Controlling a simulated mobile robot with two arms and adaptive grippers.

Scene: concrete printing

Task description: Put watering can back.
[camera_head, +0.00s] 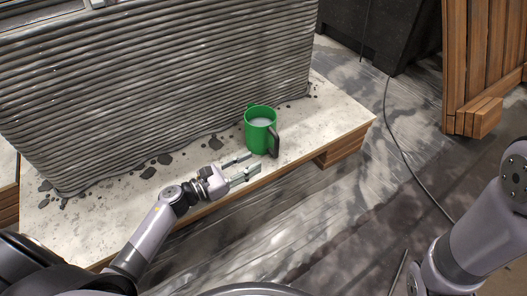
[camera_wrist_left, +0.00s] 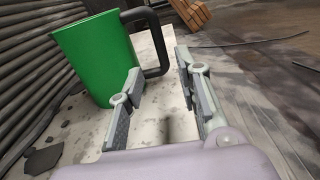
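The green watering can (camera_head: 259,131) stands upright on the pale slab (camera_head: 325,122), close to the ridged printed wall. Its dark handle (camera_head: 273,142) faces the front right. My left gripper (camera_head: 250,165) is open just in front of and left of the can, with its fingers apart and nothing between them. In the left wrist view the can (camera_wrist_left: 95,58) is at the upper left, and its black handle (camera_wrist_left: 155,45) reaches toward the space ahead of the open fingers (camera_wrist_left: 160,85). I see no contact between them. My right gripper is out of view; only my right arm shows at the right edge.
The layered grey concrete wall (camera_head: 160,85) rises behind the slab. Dark crumbs (camera_head: 165,159) lie along its foot. A wooden crate (camera_head: 485,60) stands at the upper right, and a black cable (camera_head: 398,140) runs over the floor. The slab's right end is mostly clear.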

